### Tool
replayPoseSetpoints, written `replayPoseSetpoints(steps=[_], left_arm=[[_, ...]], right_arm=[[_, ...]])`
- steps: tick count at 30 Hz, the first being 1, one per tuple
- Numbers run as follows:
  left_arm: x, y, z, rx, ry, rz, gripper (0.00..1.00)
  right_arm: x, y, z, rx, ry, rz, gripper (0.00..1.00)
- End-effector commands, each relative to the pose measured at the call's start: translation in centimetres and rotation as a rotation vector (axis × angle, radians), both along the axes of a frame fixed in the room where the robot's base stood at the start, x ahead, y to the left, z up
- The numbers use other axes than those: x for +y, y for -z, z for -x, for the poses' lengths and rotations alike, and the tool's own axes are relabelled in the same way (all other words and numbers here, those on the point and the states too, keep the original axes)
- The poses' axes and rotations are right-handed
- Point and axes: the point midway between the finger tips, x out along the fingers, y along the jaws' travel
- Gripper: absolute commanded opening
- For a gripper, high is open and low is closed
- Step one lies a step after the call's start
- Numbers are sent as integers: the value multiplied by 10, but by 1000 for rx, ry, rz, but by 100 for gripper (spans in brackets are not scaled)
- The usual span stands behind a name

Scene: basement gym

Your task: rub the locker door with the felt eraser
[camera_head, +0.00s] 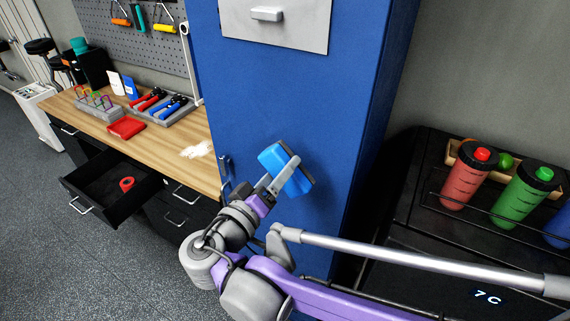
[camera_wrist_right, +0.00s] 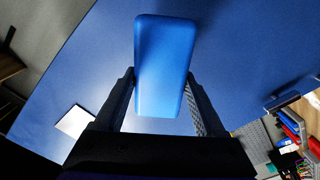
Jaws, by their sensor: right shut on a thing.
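The blue locker door (camera_head: 270,100) stands upright in the middle of the head view, with a grey panel and a white handle-like block near its top. My right gripper (camera_head: 279,180) is shut on the blue felt eraser (camera_head: 272,157), which is held tilted in front of the door. The eraser also shows between the two fingers in the right wrist view (camera_wrist_right: 163,65), with the blue door behind it. My left gripper is not in view.
A wooden workbench (camera_head: 180,148) with tools, a red tray (camera_head: 126,128) and a white patch stands left of the locker. Its drawer (camera_head: 100,195) is open with a red ring inside. At the right, a black rack (camera_head: 425,205) holds several bottles.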

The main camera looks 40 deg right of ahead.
Motion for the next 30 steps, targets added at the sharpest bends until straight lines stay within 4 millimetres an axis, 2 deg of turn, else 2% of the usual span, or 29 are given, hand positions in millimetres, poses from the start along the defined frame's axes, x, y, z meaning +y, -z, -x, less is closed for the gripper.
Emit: replayPoseSetpoints(steps=[10,21,30], left_arm=[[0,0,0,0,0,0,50],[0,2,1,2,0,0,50],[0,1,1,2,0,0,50]], right_arm=[[3,0,1,0,-1,0,28],[28,0,11,0,-1,0,28],[28,0,12,0,1,1,28]])
